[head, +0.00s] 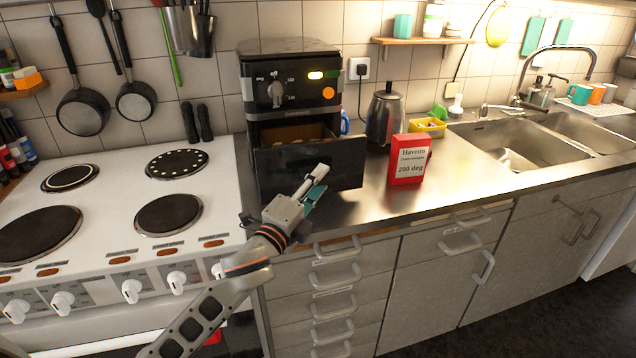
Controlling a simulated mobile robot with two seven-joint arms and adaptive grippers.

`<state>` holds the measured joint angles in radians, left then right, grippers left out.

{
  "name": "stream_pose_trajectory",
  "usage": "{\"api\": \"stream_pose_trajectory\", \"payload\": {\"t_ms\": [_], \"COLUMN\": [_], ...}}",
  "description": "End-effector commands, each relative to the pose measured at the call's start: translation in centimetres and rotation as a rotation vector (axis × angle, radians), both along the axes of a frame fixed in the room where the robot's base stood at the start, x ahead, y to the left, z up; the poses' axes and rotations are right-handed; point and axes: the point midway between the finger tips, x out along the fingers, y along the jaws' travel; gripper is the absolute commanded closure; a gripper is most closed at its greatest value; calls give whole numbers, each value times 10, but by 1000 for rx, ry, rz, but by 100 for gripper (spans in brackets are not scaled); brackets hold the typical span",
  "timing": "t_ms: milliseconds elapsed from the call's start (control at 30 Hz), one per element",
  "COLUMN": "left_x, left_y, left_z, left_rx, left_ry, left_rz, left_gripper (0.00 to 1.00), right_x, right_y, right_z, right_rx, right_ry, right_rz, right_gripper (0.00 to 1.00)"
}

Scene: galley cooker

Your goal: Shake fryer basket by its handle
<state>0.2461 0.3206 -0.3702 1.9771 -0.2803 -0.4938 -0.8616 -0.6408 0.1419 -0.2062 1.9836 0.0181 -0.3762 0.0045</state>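The black fryer (290,85) stands on the steel counter beside the cooker. My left gripper (314,184) reaches up from below to the basket's front, where the handle would be. A light grey bar and a teal piece show at its fingertips. The gripper hides most of the handle area, so I cannot tell whether the fingers are closed around the handle. My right gripper is not in view.
A red box marked "200 deg" (408,160) stands right of the basket, with a dark kettle (384,112) and a yellow tray (428,128) behind. The white cooker (110,215) is at left, the sink (515,152) at right. Counter between box and sink is clear.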

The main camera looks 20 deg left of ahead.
Motion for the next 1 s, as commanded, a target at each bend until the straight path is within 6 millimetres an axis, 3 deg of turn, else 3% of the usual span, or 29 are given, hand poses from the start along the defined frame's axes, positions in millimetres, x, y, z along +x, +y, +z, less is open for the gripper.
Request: {"api": "stream_pose_trajectory", "payload": {"t_ms": [200,300,333,567,1000], "left_x": [0,0,0,4,69], "left_y": [0,0,0,2,46], "left_z": [0,0,0,1,0], "left_rx": [0,-1,-1,1,1], "left_ry": [0,0,0,0,1], "left_rz": [0,0,0,0,1], "left_gripper": [70,96,100,100,100], "right_x": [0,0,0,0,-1], "right_y": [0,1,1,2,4], "right_z": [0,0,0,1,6], "right_rx": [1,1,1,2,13], "right_ry": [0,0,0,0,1], "right_rz": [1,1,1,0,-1], "right_gripper": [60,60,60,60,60]}}
